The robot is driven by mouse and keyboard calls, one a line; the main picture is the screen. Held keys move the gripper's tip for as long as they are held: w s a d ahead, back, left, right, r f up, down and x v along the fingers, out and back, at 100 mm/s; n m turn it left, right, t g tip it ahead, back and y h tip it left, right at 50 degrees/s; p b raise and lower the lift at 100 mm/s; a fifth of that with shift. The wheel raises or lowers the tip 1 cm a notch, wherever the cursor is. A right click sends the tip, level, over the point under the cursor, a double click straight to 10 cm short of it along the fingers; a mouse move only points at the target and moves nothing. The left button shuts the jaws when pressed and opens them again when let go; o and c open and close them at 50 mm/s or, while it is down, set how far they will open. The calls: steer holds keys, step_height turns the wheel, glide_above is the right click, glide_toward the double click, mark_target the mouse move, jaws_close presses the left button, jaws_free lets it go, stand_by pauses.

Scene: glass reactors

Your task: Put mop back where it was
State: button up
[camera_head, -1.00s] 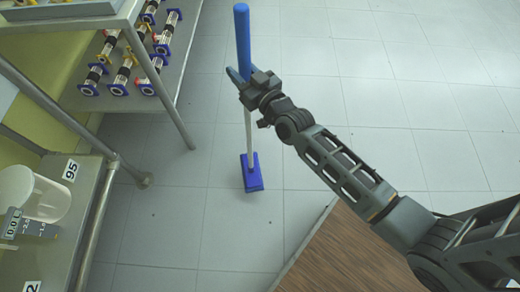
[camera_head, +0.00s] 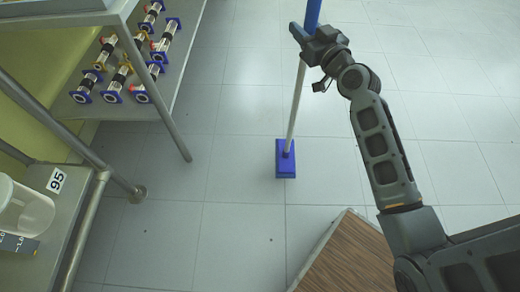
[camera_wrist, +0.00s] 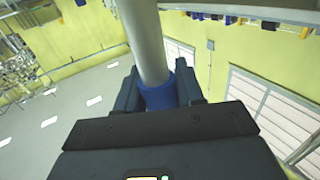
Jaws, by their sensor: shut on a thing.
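The mop has a blue upper grip, a pale grey pole (camera_head: 296,105) and a blue block-shaped head (camera_head: 286,160). In the head view it leans slightly, its top toward the right and cut off by the upper edge. My gripper (camera_head: 298,32) is shut on the mop handle near the lower end of the blue grip. In the wrist view the grey pole (camera_wrist: 145,40) rises from the blue grip (camera_wrist: 160,96), which sits between my gripper's fingers (camera_wrist: 160,88). I cannot tell whether the mop head touches the floor.
A metal rack (camera_head: 120,112) at the left holds several small glass cylinders with blue ends. Below it a bench marked 95 (camera_head: 57,180) carries a clear vessel (camera_head: 25,210). A brown wooden surface (camera_head: 350,262) is at the bottom. Tiled floor (camera_head: 235,120) between is clear.

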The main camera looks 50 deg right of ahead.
steer(key=shift+w+d+r, duration=0.2)
steer(key=shift+d+r, duration=0.05)
steer(key=w+a+f+b, duration=0.1)
steer(key=w+a+f, duration=0.6)
steer(key=f, duration=0.4)
steer(key=shift+w+a+f+b, duration=0.15)
steer(key=shift+w+a+b, duration=0.2)
steer(key=shift+w, duration=0.5)
steer(key=shift+f, duration=0.2)
steer(key=o, duration=1)
steer(key=shift+o, duration=0.2)
